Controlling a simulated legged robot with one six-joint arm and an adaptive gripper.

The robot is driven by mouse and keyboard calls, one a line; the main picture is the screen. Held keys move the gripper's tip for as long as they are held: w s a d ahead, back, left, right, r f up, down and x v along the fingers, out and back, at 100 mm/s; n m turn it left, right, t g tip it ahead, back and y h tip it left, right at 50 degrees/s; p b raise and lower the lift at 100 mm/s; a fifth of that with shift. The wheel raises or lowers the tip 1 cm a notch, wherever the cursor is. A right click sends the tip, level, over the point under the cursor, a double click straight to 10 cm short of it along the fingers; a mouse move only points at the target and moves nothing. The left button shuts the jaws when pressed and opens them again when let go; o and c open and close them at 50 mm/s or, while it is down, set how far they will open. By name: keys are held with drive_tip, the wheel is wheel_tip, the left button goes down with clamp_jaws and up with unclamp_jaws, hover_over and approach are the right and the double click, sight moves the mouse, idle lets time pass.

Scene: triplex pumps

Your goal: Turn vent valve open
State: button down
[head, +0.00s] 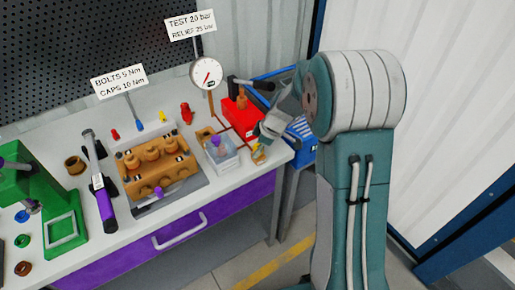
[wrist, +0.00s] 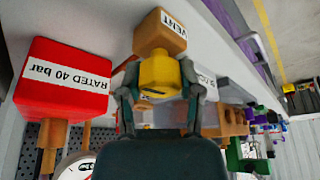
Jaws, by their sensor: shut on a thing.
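The vent valve shows in the wrist view as a brass-coloured block (wrist: 160,32) with a "VENT" label and a yellow knob (wrist: 160,70). My gripper (wrist: 160,98) has one finger on each side of the yellow knob and is shut on it. In the head view my gripper (head: 268,130) reaches down at the right end of the bench. Only a small part of the valve (head: 258,154) shows below it there, the rest hidden by the gripper. The knob's exact turn angle cannot be told.
A red box (wrist: 62,78) marked "RATED 40 bar" stands close beside the valve; it also shows in the head view (head: 240,112). A pressure gauge (head: 206,75), a clear-walled box (head: 221,155) and a brass pump block (head: 157,165) stand to the left. The bench's right edge is near.

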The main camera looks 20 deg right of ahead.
drive_tip(key=shift+c, duration=1.3)
unclamp_jaws()
drive_tip(key=shift+s+f, duration=0.1)
drive_tip(key=shift+f, duration=0.05)
drive_tip(key=shift+d+r, duration=0.15)
drive_tip(key=shift+r, duration=0.25)
drive_tip(key=v, duration=1.1)
drive_tip(key=shift+d+r, duration=0.1)
drive_tip(key=s+a+r+m+t+h, duration=0.1)
drive_tip(key=s+r+m, duration=0.2)
drive_tip(key=s, duration=0.5)
drive_tip(key=s+a+r+m+t+h, duration=0.1)
drive_tip(key=s+a+r+m, duration=0.1)
drive_tip(key=s+m, duration=0.3)
drive_tip(key=s+a+r+m+t+h, duration=0.1)
drive_tip(key=s+r+m, duration=0.3)
drive_tip(key=s, duration=0.8)
drive_tip(key=shift+s+a+m+t+h, duration=0.15)
drive_tip(key=shift+a+m+t+h, duration=0.15)
drive_tip(key=shift+m+h, duration=0.15)
